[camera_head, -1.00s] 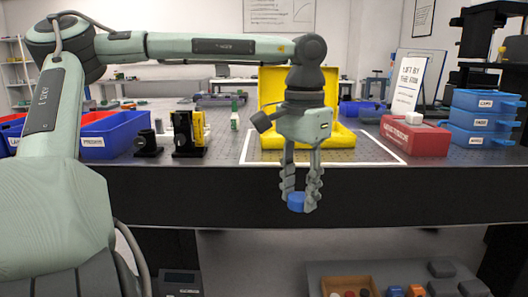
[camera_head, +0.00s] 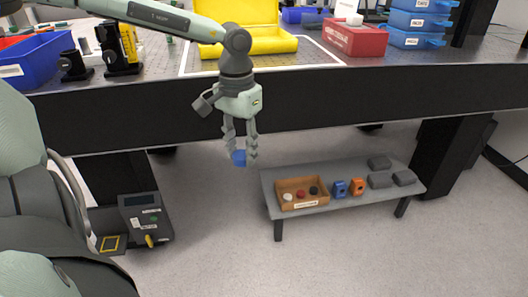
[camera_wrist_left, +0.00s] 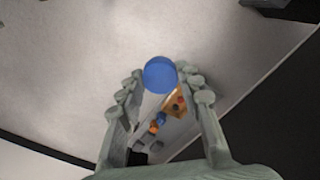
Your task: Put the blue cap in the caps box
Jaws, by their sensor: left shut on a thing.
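The blue cap (camera_head: 239,158) is a small blue disc between the fingertips of my left gripper (camera_head: 239,150). The left gripper is shut on it and points down, in front of the dark table edge. In the left wrist view the cap (camera_wrist_left: 160,74) sits between the two fingertips (camera_wrist_left: 160,85). The caps box is likely the open brown box (camera_head: 303,204) on the low grey bench, with several small round caps inside; its label is too small to read. The box is below and to the right of the gripper, and also shows in the left wrist view (camera_wrist_left: 174,103). My right gripper is not in view.
The low grey bench (camera_head: 350,205) also carries a blue item (camera_head: 340,189), an orange item (camera_head: 357,187) and dark grey pads (camera_head: 381,180). A grey device (camera_head: 145,217) stands at lower left. The floor between is clear.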

